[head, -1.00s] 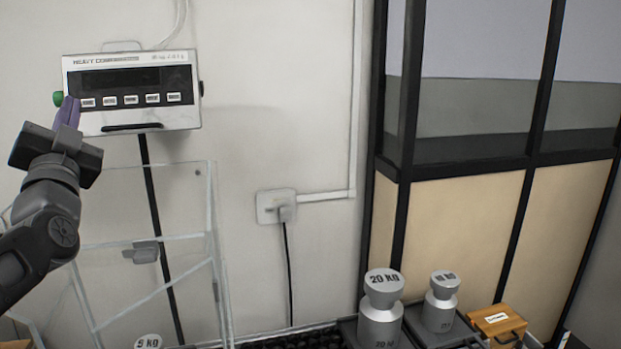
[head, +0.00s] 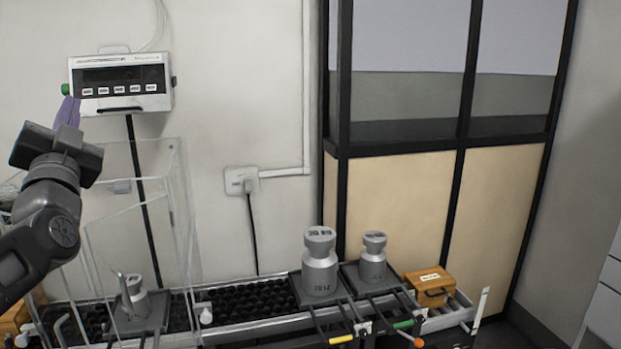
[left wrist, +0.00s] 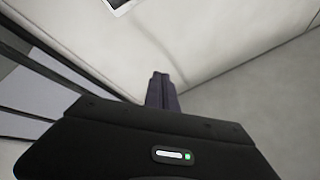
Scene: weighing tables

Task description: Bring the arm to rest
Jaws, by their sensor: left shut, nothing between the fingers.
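My left arm comes in from the left in the head view, raised in front of the wall. Its left gripper (head: 67,112) points upward, with its purple fingers together and nothing between them. In that view the fingertips overlap the lower left corner of the weighing display (head: 121,84), beside its green knob (head: 65,89). I cannot tell the depth gap between them. In the left wrist view the shut fingers (left wrist: 161,92) show against the pale wall. My right gripper is not in view.
A clear glass enclosure (head: 183,215) stands below the display. A large steel weight (head: 320,270), a smaller one (head: 373,262) and a wooden box (head: 431,288) stand along the bench at right. Another weight (head: 134,302) sits at left. A wall socket (head: 241,181) has a hanging cable.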

